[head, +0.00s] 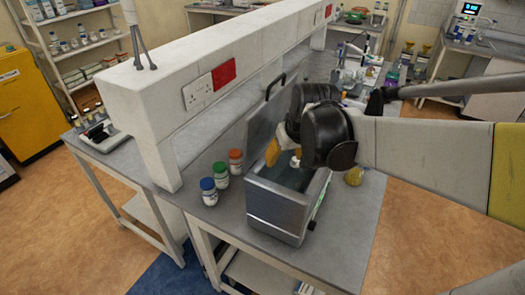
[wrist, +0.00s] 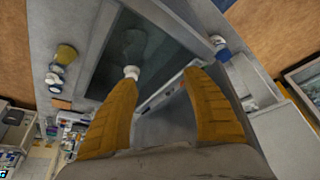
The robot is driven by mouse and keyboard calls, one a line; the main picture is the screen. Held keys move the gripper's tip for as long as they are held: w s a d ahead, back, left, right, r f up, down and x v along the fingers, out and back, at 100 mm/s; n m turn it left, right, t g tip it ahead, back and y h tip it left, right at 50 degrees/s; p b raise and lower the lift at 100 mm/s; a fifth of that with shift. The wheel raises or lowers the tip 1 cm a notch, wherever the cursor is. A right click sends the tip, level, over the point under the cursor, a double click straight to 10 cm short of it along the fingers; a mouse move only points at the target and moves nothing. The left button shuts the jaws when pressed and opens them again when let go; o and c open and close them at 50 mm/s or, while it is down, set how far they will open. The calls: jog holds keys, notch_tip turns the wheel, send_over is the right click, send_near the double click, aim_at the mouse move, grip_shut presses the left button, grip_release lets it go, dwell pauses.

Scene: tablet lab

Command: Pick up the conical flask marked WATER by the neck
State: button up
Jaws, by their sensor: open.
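A clear flask (wrist: 133,43) with a white top stands in the open metal water bath (head: 278,208). In the head view only its white top (head: 295,161) shows clearly, beside my gripper. No label on it can be read. My gripper (wrist: 162,75) is open above the bath, with its yellow fingers pointing down into it. In the wrist view the white top is close to the left fingertip, not centred between the fingers; I cannot tell whether they touch. A flask with yellow contents (head: 354,176) stands on the bench right of the bath; its marking is not readable.
The raised bath lid (head: 265,118) stands behind my gripper. Blue-capped (head: 208,191), green-capped (head: 221,174) and orange-capped (head: 236,161) bottles stand left of the bath. A white partition with sockets (head: 197,92) runs along the bench. More glassware stands farther back.

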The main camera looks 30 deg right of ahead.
jog(key=m, duration=0.1)
send_near(296, 165)
jog(key=shift+g, duration=0.4)
jog(key=b+x, duration=0.1)
jog(key=x, duration=0.5)
jog(key=shift+w+d+f, duration=0.2)
jog(key=shift+w, duration=0.1)
jog(key=b+x, duration=0.1)
jog(key=x, duration=0.4)
jog(key=shift+w+f+b, duration=0.2)
jog(key=shift+w+b, duration=0.1)
jog(key=shift+s+a, duration=0.1)
grip_shut()
